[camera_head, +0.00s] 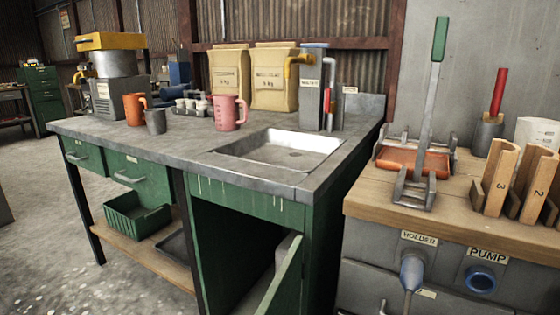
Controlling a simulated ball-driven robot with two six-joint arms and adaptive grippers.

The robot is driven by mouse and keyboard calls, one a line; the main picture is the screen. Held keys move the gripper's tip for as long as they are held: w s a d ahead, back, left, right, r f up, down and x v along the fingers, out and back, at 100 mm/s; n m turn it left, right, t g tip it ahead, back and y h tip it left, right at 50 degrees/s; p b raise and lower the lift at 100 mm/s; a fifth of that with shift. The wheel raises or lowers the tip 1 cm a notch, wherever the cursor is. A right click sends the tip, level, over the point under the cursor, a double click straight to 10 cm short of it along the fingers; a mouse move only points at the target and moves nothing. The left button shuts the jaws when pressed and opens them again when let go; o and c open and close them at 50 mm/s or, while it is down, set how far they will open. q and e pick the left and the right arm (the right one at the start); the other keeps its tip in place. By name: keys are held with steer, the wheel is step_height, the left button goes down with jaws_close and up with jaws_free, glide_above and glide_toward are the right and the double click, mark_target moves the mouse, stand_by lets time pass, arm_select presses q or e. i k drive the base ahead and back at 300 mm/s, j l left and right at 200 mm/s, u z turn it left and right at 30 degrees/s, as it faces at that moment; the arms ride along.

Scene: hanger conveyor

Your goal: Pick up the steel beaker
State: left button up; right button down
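A small grey metal cup, which looks like the steel beaker (155,122), stands upright on the grey worktop (190,143), left of the sink. An orange mug (134,110) stands just left of it, close by. The beaker shows no handle from here. Neither of my grippers is in view.
A sink (305,145) is sunk into the worktop's right part. Behind are small cups in a tray (192,105), paper sacks (229,80) and a yellow-topped machine (110,65). A cabinet door (285,277) hangs open below. Worktop in front of the beaker is clear.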

mark_target(156, 118)
steer(key=k+j, duration=0.1)
steer(key=j, duration=2.1)
